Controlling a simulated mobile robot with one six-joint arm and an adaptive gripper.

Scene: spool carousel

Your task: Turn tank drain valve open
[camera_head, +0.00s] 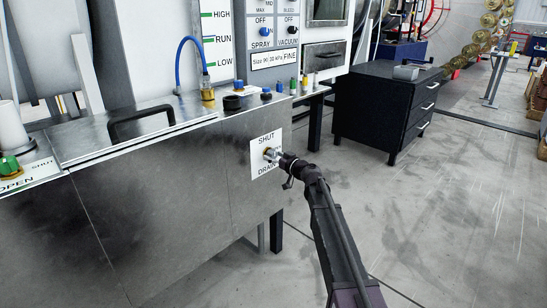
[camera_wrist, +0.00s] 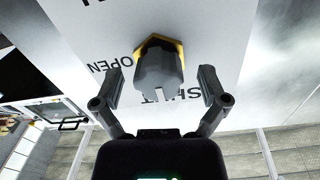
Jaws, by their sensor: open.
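The drain valve (camera_wrist: 158,70) is a grey knob on a brass hex base, set in a white label plate (camera_wrist: 215,40). The plate carries the words OPEN and SHUT, seen turned over in the wrist view. My gripper (camera_wrist: 161,82) is open, with one finger on each side of the knob and gaps showing between fingers and knob. In the head view the valve (camera_head: 270,154) sits on the plate on the tank's (camera_head: 170,210) steel side, and my gripper (camera_head: 283,160) reaches it from the right, hiding part of it. The knob's setting cannot be told.
A black handle (camera_head: 142,118) stands on the tank's top. A green-handled valve (camera_head: 10,166) is at the far left. A blue hose (camera_head: 182,55) and small bottles stand behind. A dark drawer cabinet (camera_head: 385,110) stands to the right, with clear floor in front.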

